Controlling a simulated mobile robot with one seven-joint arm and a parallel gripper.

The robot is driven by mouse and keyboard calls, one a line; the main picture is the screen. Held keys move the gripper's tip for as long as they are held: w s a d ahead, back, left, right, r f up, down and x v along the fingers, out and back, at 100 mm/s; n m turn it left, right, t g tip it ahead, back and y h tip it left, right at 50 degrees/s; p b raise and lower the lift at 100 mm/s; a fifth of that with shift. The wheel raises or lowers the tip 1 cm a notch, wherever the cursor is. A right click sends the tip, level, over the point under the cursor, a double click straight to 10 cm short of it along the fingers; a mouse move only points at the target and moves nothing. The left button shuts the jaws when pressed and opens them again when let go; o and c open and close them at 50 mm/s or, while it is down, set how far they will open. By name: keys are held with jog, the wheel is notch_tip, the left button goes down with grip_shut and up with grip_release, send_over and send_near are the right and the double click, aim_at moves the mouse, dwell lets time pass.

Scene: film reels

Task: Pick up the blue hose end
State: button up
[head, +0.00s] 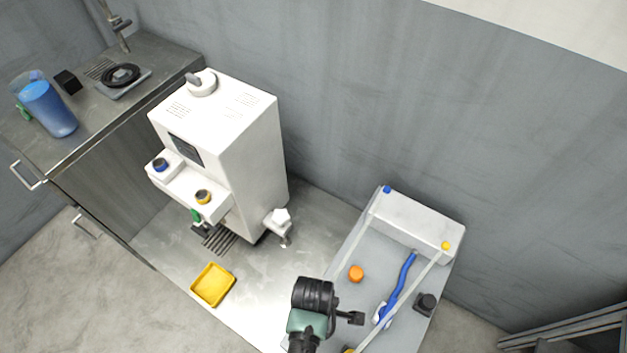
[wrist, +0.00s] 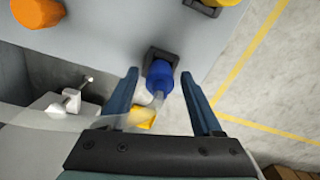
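The blue hose end (wrist: 160,76) sits in a black clip (wrist: 161,56) at the edge of the grey panel in the wrist view. A translucent hose (wrist: 150,103) runs from it toward me. My gripper (wrist: 160,75) is open, with one finger on each side of the blue end and gaps to both. In the head view my gripper's black wrist (head: 313,295) is over the grey bench at lower middle. It hides the blue end there. A blue port (head: 387,189) is on the white box, with a translucent hose leading down from it.
An orange knob (head: 356,273) and a blue curved piece (head: 402,278) are on the bench. A black block (head: 425,303) stands at its right. A yellow tray (head: 213,285) lies left, before the white machine (head: 225,130). Bare steel surface lies between tray and bench.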

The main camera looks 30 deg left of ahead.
grip_shut()
